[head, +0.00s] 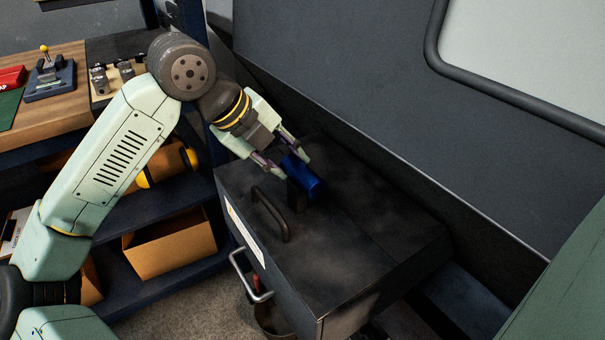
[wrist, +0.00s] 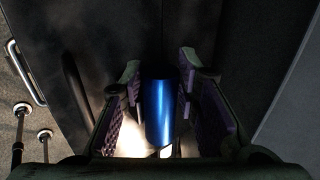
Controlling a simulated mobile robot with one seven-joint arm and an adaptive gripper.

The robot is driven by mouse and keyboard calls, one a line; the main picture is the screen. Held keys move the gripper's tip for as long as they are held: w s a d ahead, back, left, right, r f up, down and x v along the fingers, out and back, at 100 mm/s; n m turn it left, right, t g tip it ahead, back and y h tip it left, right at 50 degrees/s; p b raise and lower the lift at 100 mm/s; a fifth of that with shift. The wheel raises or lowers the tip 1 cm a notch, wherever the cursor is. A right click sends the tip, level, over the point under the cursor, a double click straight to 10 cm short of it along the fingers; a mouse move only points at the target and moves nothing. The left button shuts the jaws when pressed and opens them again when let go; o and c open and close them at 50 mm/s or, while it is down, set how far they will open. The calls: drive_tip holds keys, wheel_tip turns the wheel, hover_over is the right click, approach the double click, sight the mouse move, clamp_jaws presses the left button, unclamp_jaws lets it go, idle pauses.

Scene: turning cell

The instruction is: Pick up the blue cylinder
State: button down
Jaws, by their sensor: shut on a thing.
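The blue cylinder (head: 304,176) is over the black top of a dark cabinet (head: 370,240) in the head view. My gripper (head: 290,166) is shut on it, with a finger on either side. In the wrist view the blue cylinder (wrist: 158,110) stands between the purple-padded fingers of my gripper (wrist: 158,95). A narrow gap seems to show beside it there, so the exact contact is hard to see. I cannot tell whether the cylinder touches the cabinet top.
A dark handle (head: 270,213) rises from the cabinet top, just left of the cylinder. A grey machine wall (head: 350,90) stands close behind. A workbench (head: 60,125) with small fixtures and a shelf with a cardboard box (head: 170,246) are at left. The cabinet top's right part is clear.

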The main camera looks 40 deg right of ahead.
drive_tip(key=shift+r, duration=0.1)
drive_tip(key=shift+r, duration=0.5)
wheel_tip(320, 180, up, 2)
drive_tip(key=shift+r+b, duration=0.1)
drive_tip(key=shift+b, duration=0.25)
drive_tip(key=s+a+r+b, duration=0.1)
drive_tip(key=s+a+b, duration=0.2)
drive_tip(key=s+a, duration=0.6)
drive_tip(key=s, duration=0.3)
drive_tip(key=shift+s+a+r, duration=0.3)
drive_tip(key=shift+s+a, duration=0.05)
drive_tip(key=shift+s, duration=0.05)
